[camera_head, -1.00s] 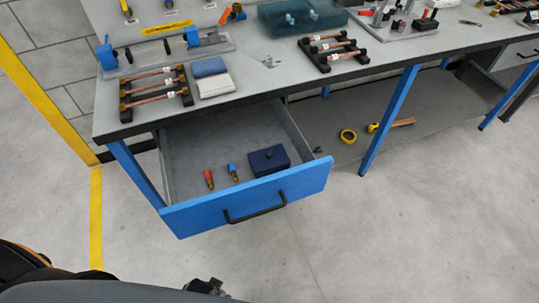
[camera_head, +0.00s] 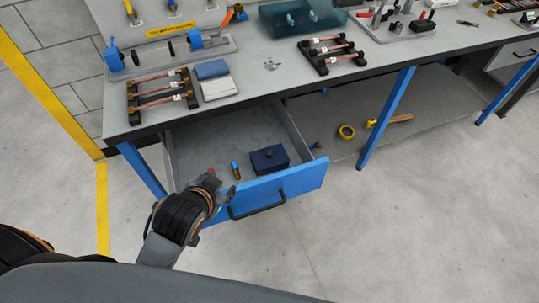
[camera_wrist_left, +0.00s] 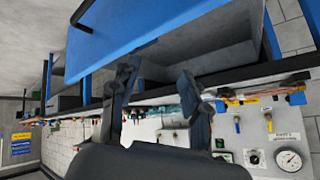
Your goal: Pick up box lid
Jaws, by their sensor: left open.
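The dark blue box (camera_head: 269,159) sits in the open drawer, with its lid (camera_head: 268,153) on top and a small knob on the lid. My left gripper (camera_head: 220,196) is at the drawer's front panel, to the left of and nearer than the box, and does not touch it. In the left wrist view the left gripper (camera_wrist_left: 158,82) shows two fingers apart with nothing between them. The box does not show clearly there. My right gripper is in neither view.
The blue drawer front (camera_head: 300,181) with its black handle (camera_head: 257,206) borders the drawer. A blue-capped fitting (camera_head: 236,171) stands left of the box; a red-topped one (camera_head: 210,171) is partly hidden by my arm. The workbench top (camera_head: 272,64) overhangs the drawer's back.

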